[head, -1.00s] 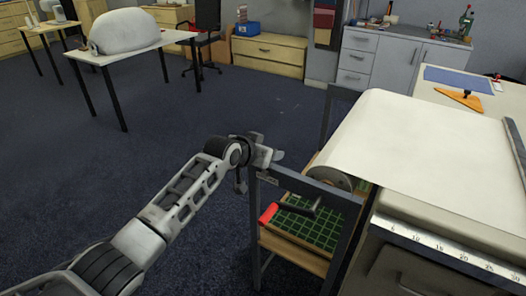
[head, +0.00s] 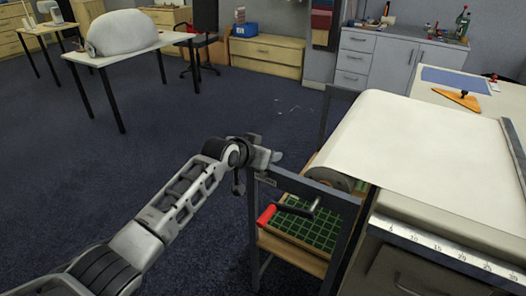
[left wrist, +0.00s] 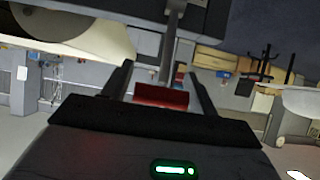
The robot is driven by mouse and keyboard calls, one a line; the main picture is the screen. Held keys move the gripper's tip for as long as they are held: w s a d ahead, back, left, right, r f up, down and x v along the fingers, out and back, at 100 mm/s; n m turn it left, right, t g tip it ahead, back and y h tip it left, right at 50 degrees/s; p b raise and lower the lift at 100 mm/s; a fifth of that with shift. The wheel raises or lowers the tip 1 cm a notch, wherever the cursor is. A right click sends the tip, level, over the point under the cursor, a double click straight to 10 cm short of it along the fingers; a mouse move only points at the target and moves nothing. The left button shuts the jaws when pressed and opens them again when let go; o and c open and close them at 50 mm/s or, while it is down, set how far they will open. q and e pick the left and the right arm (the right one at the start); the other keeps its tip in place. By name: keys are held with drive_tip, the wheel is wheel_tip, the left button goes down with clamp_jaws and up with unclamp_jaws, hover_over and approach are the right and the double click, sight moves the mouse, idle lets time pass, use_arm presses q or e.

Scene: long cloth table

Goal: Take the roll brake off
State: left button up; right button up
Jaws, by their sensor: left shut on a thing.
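My left gripper (head: 266,157) is at the upper left end of the dark table frame, beside the cloth roll (head: 330,178). In the left wrist view its fingers (left wrist: 160,92) are shut on a red grip (left wrist: 160,97) at the end of a grey lever (left wrist: 170,50), which looks like the roll brake. In the head view the gripper hides this lever. A crank with a red handle (head: 266,215) sits lower, in front of the roll's end, apart from the gripper. My right gripper is not in view.
Pale cloth (head: 420,140) runs from the roll over the long table. A ruler edge (head: 440,251) lines its near side. A shelf with a green grid mat (head: 310,230) is under the roll. Open floor (head: 120,180) lies to the left.

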use_arm(q)
drive_tip(key=shift+s+f, duration=0.2)
drive_tip(key=shift+f, duration=0.35)
drive_tip(key=o, duration=1.1)
drive_tip(key=shift+o, duration=1.4)
drive_tip(key=shift+w+r, duration=0.1)
drive_tip(key=shift+w, duration=0.05)
drive_tip(key=shift+r, duration=0.1)
drive_tip(key=shift+s+a+r, duration=0.2)
drive_tip(key=shift+s+r, duration=0.15)
drive_tip(key=p+v, duration=0.1)
drive_tip(key=v, duration=1.4)
